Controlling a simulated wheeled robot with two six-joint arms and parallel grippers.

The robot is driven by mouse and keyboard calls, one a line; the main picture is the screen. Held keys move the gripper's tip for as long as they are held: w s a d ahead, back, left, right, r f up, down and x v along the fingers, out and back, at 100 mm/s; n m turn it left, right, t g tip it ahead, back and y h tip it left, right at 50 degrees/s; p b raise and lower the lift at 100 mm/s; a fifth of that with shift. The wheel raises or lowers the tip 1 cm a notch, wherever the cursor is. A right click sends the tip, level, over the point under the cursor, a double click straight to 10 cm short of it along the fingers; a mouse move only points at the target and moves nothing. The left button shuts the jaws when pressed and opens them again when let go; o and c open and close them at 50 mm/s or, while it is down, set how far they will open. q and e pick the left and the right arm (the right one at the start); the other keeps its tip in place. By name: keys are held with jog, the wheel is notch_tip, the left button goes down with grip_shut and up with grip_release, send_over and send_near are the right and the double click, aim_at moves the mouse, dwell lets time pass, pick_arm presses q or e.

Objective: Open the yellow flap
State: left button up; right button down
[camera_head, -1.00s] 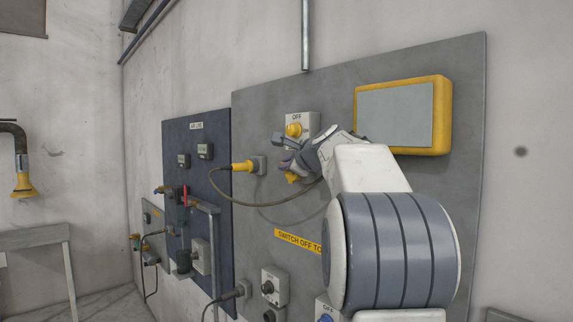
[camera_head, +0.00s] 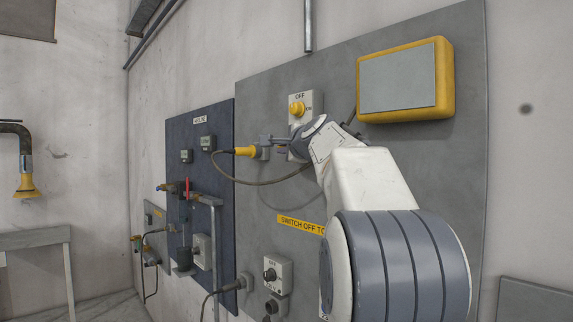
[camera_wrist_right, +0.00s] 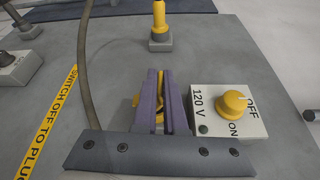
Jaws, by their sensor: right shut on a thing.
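The yellow flap (camera_wrist_right: 159,92) shows as a narrow yellow strip between the purple fingers of my right gripper (camera_wrist_right: 160,74) in the right wrist view. The fingers are close together on it, and they hide most of it and its socket. In the head view my right gripper (camera_head: 278,144) is at the grey panel, below the yellow switch knob (camera_head: 297,109); the flap cannot be made out there. How far the flap is tilted cannot be told. My left gripper is not in view.
The 120 V switch box (camera_wrist_right: 228,112) stands close to the right of the fingers in the wrist view. A yellow plug (camera_wrist_right: 159,15) sits in another socket beyond them. Its cable (camera_head: 225,174) hangs nearby. A yellow-framed box (camera_head: 446,80) is mounted at the upper right.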

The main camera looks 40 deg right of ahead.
jog(key=shift+a+f+n+t+b, duration=0.4)
jog(key=shift+n+b, duration=0.75)
jog(key=shift+b, duration=0.85)
jog(key=shift+a+f+n+t+b, duration=0.15)
jog(key=shift+f+n+t+b, duration=0.45)
jog(key=shift+n+b, duration=1)
jog(key=shift+m+b, duration=0.4)
jog(key=shift+m, duration=0.05)
jog(key=c, duration=1)
grip_release()
jog(key=b+v, duration=0.4)
jog(key=v, duration=0.6)
jog(key=shift+s+a+b, duration=0.15)
jog(key=shift+s+b, duration=0.1)
jog(key=shift+b, duration=0.05)
